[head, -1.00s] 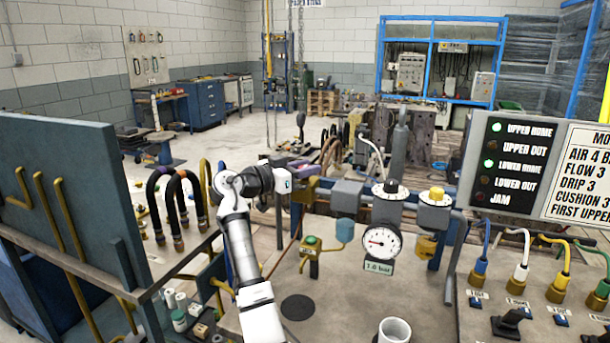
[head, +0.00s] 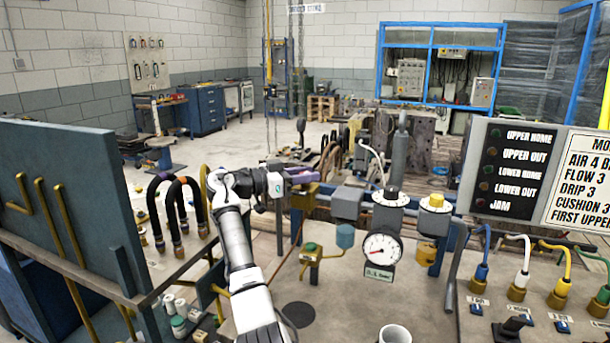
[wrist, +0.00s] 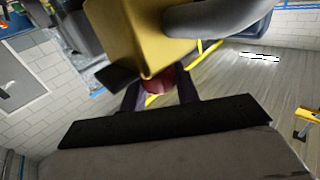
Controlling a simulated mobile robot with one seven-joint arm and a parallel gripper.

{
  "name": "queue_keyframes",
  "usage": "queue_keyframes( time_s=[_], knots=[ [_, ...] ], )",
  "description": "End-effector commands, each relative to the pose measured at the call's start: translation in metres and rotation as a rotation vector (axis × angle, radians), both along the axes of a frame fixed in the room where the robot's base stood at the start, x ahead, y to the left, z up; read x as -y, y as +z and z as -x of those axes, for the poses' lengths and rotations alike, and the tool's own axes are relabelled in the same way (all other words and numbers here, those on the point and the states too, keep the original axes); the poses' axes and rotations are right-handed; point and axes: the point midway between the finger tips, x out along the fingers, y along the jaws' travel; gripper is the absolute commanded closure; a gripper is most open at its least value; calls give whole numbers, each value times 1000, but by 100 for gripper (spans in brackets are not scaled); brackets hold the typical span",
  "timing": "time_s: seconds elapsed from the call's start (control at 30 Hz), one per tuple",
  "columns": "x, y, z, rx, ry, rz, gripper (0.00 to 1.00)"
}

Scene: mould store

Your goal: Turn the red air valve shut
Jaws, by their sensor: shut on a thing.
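The red valve part (wrist: 155,84) shows in the wrist view between the two dark fingers of my gripper (wrist: 159,92), directly below a yellow block (wrist: 150,40). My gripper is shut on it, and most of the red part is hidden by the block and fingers. In the head view my gripper (head: 303,178) reaches right to the pipework, and I cannot make out the red valve there. The round pressure gauge (head: 381,247) has its needle pointing to the lower left, with a small blurred readout (head: 379,273) below it.
A lamp panel (head: 508,165) at the right has all its lamps dark. Black and yellow hoses (head: 177,190) stand at the left, beside a blue-grey panel (head: 60,190).

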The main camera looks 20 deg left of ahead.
Motion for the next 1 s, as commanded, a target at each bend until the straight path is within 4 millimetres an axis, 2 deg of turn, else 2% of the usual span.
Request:
queue_keyframes(
  time_s=[0.03, 0.2, 0.57, 0.67, 1.0],
  knots=[
    [1, -2, 0, -4, -3, 0, 68],
    [1, -1, 0, -3, -2, 0, 49],
    [-5, -2, 4, 0, 1, 0, 49],
    [-16, -3, 14, 1, 3, 0, 49],
    [-73, -3, 65, 0, 3, 0, 49]
  ],
)
